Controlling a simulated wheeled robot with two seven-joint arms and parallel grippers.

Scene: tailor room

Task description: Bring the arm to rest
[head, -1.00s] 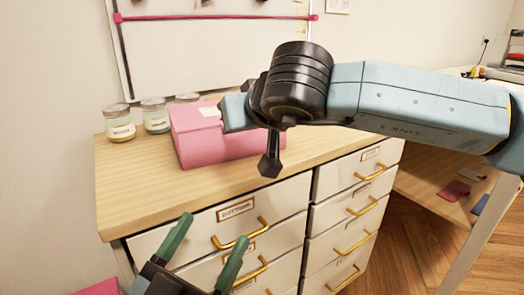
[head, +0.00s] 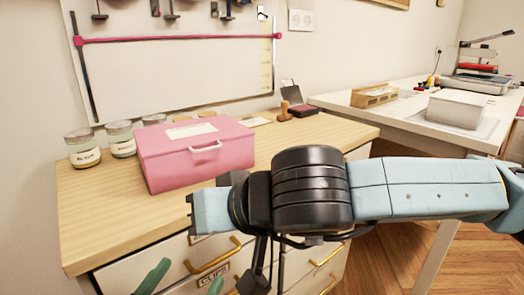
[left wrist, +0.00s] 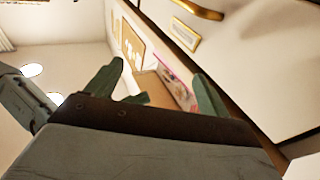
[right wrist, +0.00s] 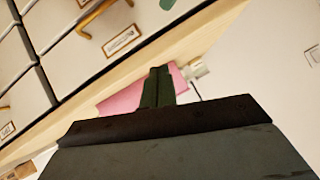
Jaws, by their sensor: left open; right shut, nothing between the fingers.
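My left gripper (head: 183,282) shows only its two green fingertips at the bottom edge of the head view, in front of the drawers. The left wrist view shows its fingers (left wrist: 157,86) spread wide with nothing held. My right arm (head: 420,188) comes in from the right across the head view, in front of the drawer cabinet. Its gripper is not clear there. In the right wrist view my right gripper (right wrist: 158,88) has its fingers together and empty, with the pink box (right wrist: 125,101) seen behind them.
The pink box (head: 195,155) stands on the wooden cabinet top (head: 100,210), beside several jars (head: 82,148). Drawers with brass handles (head: 212,258) face me. A white table (head: 400,125) stands at the right. Wood floor (head: 400,255) is open below.

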